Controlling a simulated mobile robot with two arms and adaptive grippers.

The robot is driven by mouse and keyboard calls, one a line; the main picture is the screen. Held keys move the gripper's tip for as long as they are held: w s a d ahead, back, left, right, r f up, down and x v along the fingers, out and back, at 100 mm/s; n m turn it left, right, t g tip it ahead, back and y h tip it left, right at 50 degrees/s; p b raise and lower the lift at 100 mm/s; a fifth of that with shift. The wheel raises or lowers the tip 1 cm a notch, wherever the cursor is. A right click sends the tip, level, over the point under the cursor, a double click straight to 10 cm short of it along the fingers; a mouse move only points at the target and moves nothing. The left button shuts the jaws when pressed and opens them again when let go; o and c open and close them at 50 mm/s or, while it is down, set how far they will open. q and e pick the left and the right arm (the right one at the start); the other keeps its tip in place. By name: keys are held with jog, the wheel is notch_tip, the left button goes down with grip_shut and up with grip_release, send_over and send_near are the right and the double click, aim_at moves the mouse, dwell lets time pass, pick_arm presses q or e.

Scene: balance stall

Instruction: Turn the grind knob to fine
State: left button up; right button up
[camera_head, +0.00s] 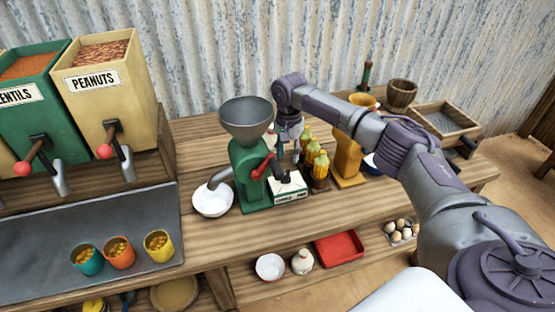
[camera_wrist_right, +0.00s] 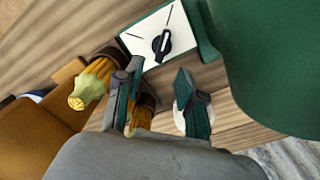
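The green grinder (camera_head: 250,170) stands on the wooden counter with a grey hopper on top and a red crank on its side. Its white dial plate (camera_head: 288,191) faces up at the base, with lettering too small to read. In the right wrist view the black grind knob (camera_wrist_right: 161,45) sits on the white plate (camera_wrist_right: 139,40), its white pointer line between printed marks. My right gripper (camera_wrist_right: 158,70) is open, its two fingers apart and empty, short of the knob. In the head view my right gripper (camera_head: 287,172) hangs over the dial and hides the knob partly. My left gripper is not in view.
A white bowl (camera_head: 212,201) sits under the grinder's spout. Corn-like bottles (camera_head: 320,171) and an orange-brown stand (camera_head: 347,150) crowd close right of the dial. Dispensers (camera_head: 105,85) and cups (camera_head: 119,252) are at the left.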

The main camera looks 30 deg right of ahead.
aim_at(287, 171)
jog(key=shift+w+d+f, duration=0.1)
jog(key=shift+w, duration=0.2)
jog(key=shift+f, duration=0.3)
jog(key=f, duration=0.1)
jog(key=f+p, duration=0.1)
jog(key=f, duration=0.1)
jog(key=shift+s+f, duration=0.25)
jog(key=shift+s, duration=0.15)
notch_tip(287, 171, down, 2)
jog(key=shift+w+f, duration=0.2)
jog(key=shift+f, duration=0.15)
jog(key=c, duration=0.7)
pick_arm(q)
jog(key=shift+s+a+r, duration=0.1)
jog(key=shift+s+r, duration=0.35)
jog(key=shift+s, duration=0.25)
pick_arm(e)
grip_shut()
